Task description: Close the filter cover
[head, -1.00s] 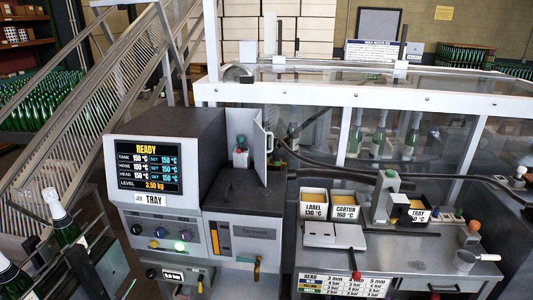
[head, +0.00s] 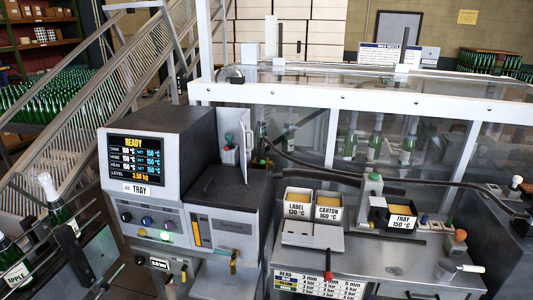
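A grey and white machine with a READY display (head: 136,160) stands left of centre. On its rear right, a small upright light-grey cover (head: 246,137) stands open like a door, at the right edge of a narrow recess. A teal and red fitting (head: 229,139) shows inside the recess, which I take to be the filter. My gripper is not in view.
A workbench with open bins labelled LABEL (head: 297,210), CARTON (head: 328,213) and TRAY (head: 402,223) stands right of the machine. A dark hose (head: 300,160) runs behind it. Bottles (head: 50,200) stand at the lower left. A glazed white-framed enclosure (head: 350,97) is behind.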

